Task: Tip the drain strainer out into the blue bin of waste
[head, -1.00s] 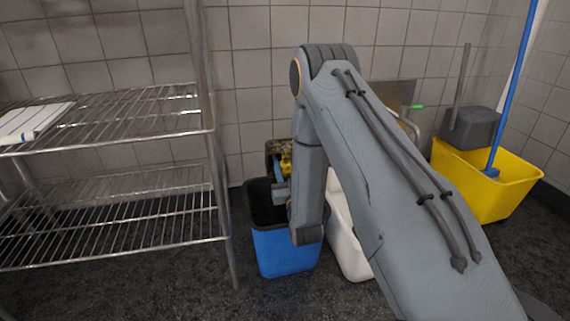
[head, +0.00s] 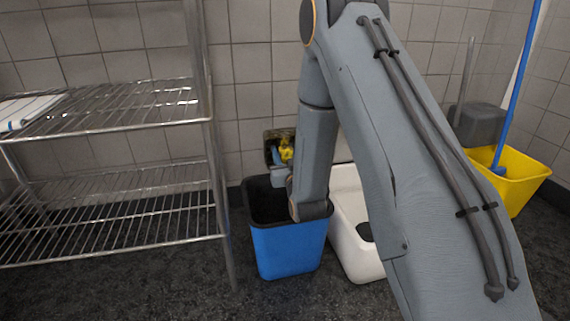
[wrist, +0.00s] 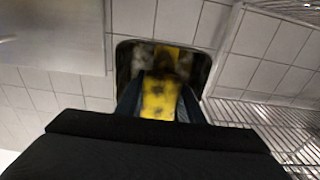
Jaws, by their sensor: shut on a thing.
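The drain strainer (head: 268,138) is a small, dark, squarish basket with a yellow part. In the head view it is above the rear of the blue bin (head: 288,250), close to the wall. My gripper (head: 280,157) is shut on the yellow part, partly hidden by my arm. In the wrist view the strainer (wrist: 124,62) shows as a dark square frame behind the yellow part, which is between my two fingers (wrist: 159,103). The strainer looks tilted, its broad face towards the camera. I cannot tell whether waste is still inside. The bin's open top shows a dark inside.
A white bin (head: 352,235) stands right of the blue bin, partly behind my arm. A wire shelf (head: 120,210) stands close on the left, with a white cloth (head: 28,110) on top. A yellow mop bucket (head: 525,182) is at the far right. The tiled wall is close behind.

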